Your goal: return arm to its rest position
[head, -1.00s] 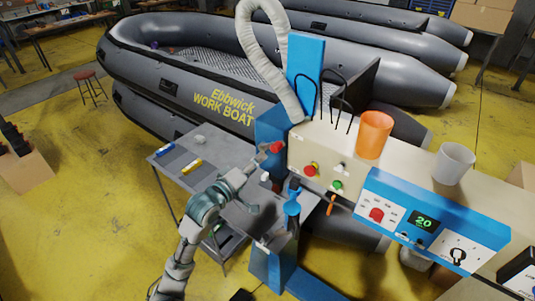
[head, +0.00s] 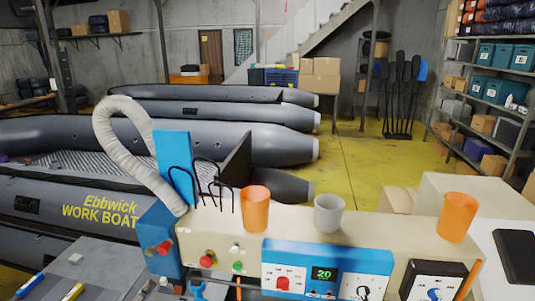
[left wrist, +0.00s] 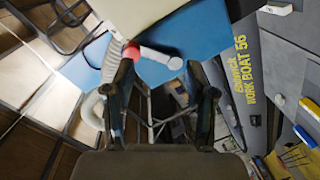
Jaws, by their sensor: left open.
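My left gripper (left wrist: 165,78) shows in the left wrist view with its two dark fingers spread apart and nothing held between them. Beyond the fingertips are a blue panel (left wrist: 172,32) and a red knob (left wrist: 175,62); I cannot tell the exact gap to them. The left arm is not clearly seen in the head view. My right gripper is in neither view.
The cream and blue machine (head: 215,235) fills the lower middle of the head view, with two orange cups (head: 255,208) (head: 457,217) and a grey cup (head: 328,213) on top. Inflatable boats (head: 235,140) lie behind it. Yellow floor (head: 355,170) is open behind the machine.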

